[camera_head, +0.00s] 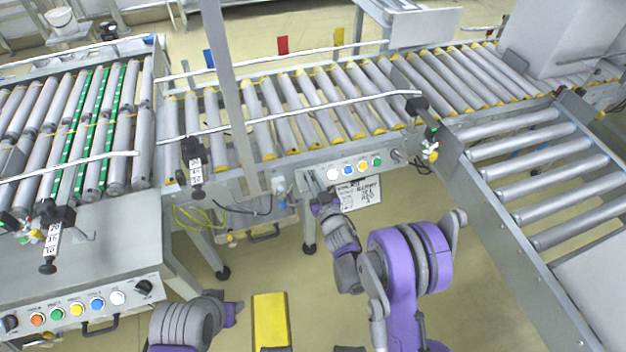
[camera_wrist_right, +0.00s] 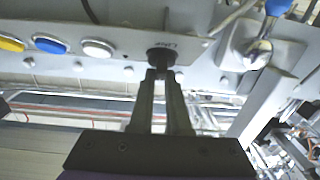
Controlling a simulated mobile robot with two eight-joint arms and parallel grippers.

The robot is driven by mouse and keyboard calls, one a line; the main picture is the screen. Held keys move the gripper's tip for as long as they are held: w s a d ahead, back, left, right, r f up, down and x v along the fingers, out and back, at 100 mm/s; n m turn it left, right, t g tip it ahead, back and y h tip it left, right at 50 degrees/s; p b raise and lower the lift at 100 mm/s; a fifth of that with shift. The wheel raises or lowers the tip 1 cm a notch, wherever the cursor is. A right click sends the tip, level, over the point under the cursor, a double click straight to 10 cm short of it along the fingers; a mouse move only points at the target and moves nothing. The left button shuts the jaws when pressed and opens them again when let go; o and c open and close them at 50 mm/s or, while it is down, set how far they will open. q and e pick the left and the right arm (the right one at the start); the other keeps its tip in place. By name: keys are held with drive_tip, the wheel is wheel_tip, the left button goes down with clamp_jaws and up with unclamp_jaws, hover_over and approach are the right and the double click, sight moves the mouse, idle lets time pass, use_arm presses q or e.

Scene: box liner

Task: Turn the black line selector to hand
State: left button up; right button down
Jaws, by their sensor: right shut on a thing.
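The black line selector (camera_wrist_right: 161,57) is a small dark knob at one end of a grey control panel, with a short label beside it in the wrist view. My right gripper (camera_wrist_right: 160,75) is shut on it, one finger on each side. In the head view my right gripper (camera_head: 318,197) reaches the left end of the panel (camera_head: 325,176) and hides the selector there. Which way the selector points cannot be told. Part of my left arm (camera_head: 190,320) shows at the bottom, but its gripper does not show.
Beside the selector are a white button (camera_head: 333,174), a blue button (camera_head: 348,170), and yellow and green ones. A second black knob (camera_head: 396,156) is at the panel's right end. A printed sign (camera_head: 358,192) hangs below. Roller conveyors (camera_head: 300,105) run behind. Another button panel (camera_head: 85,305) stands left.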

drive_tip(key=shift+d+f+n+g+y+b, duration=0.2)
drive_tip(key=shift+n+g+y+b, duration=0.55)
drive_tip(key=shift+b, duration=1.3)
drive_tip(key=n+y+b, duration=0.1)
drive_tip(key=n, duration=0.1)
drive_tip(key=shift+w+r+n+y, duration=0.1)
drive_tip(key=shift+n+y, duration=0.15)
drive_tip(key=shift+n, duration=0.1)
drive_tip(key=n+g+y, duration=0.1)
drive_tip(key=n+g, duration=0.1)
drive_tip(key=n, duration=0.1)
drive_tip(key=shift+r+y, duration=0.1)
drive_tip(key=shift+y, duration=0.3)
drive_tip(key=shift+n+g+y+p, duration=0.5)
drive_tip(key=shift+n+g+y, duration=0.3)
drive_tip(key=shift+n+g, duration=0.95)
drive_tip(key=shift+n, duration=0.45)
drive_tip(key=c, duration=0.9)
unclamp_jaws()
drive_tip(key=shift+w+a, duration=0.1)
